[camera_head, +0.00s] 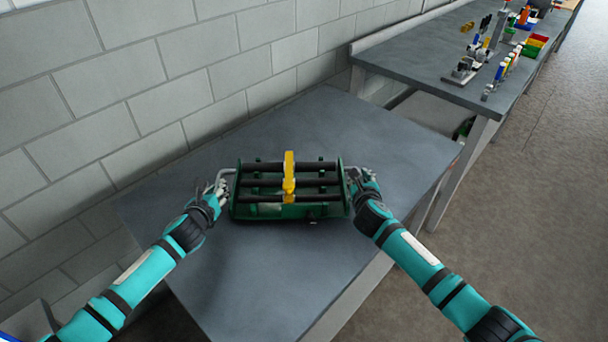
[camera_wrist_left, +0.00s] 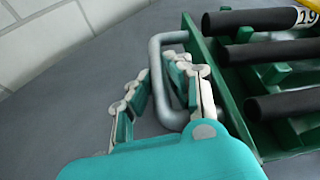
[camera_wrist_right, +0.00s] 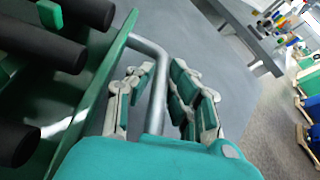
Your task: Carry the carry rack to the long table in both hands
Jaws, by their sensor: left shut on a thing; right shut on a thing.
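The carry rack (camera_head: 268,211) is a green frame with several black rods lying across it and a grey handle at each end. A yellow piece (camera_head: 289,184) spans its middle. It is level over the near grey table; I cannot tell whether it touches the top. My left gripper (camera_head: 222,189) is shut on the left handle (camera_wrist_left: 158,45), with a finger on each side of the bar. My right gripper (camera_head: 356,180) is shut on the right handle (camera_wrist_right: 157,62). The long table (camera_head: 420,68) stands at the upper right, with a grey top.
The near table (camera_head: 270,285) is otherwise bare. A block wall (camera_head: 120,90) runs along its left and back. Tools and stands (camera_head: 470,62) and coloured bins (camera_head: 534,43) occupy the long table's far right part; its near left end is clear. Open floor (camera_head: 545,170) lies to the right.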

